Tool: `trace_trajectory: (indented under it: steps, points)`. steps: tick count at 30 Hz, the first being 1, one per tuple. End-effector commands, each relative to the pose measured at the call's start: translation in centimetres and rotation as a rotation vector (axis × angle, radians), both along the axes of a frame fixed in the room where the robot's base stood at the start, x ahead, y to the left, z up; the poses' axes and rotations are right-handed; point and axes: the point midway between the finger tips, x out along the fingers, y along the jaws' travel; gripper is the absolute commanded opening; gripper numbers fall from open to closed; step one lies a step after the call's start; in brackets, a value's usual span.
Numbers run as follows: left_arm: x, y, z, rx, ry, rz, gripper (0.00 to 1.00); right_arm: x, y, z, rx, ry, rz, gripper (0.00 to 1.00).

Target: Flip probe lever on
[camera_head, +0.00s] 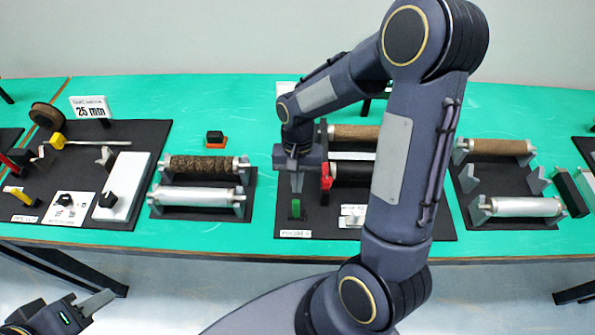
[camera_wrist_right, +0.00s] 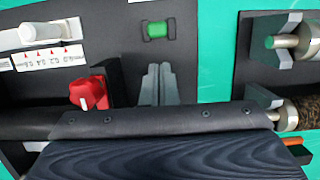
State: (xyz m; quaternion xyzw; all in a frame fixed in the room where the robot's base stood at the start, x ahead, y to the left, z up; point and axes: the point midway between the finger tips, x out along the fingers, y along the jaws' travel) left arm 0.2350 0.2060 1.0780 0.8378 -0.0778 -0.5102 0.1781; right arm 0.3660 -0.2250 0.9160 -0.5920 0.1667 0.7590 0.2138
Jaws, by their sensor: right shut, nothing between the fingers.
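The dark probe board (camera_head: 325,220) lies at the middle of the green table. A small green piece (camera_head: 296,208) sits near its front left corner, above a white label. In the right wrist view the green piece (camera_wrist_right: 156,30) lies in a dark holder. A red lever-like handle (camera_head: 326,177) stands to its right; it also shows in the right wrist view (camera_wrist_right: 88,92). I cannot tell which is the probe lever. My right gripper (camera_head: 297,187) is shut and empty, pointing down above the board, between the two; its fingertips show in the wrist view (camera_wrist_right: 157,72). My left gripper (camera_head: 105,298) is low at the left, off the table.
Rollers lie on stands to the left (camera_head: 200,194) and right (camera_head: 520,207). A white slider with a scale (camera_head: 351,215) is at the board's front. My right arm hides part of the board. Bare green table lies between the boards.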

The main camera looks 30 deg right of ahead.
Motion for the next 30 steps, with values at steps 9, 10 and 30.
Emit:
trace_trajectory:
  steps: [9,10,30]
  points:
    - [0.0,0.0,0.0,0.000,0.000,0.000,0.36,-1.7,1.0,0.2,-0.001,-0.001,0.000,0.00]
    - [0.0,0.0,0.0,0.000,0.000,0.000,0.36,-1.7,1.1,0.2,0.000,0.000,-0.001,0.00]
    - [0.0,0.0,-0.9,0.000,0.000,0.000,0.36,-1.8,1.1,0.3,-0.032,-0.054,0.000,0.00]
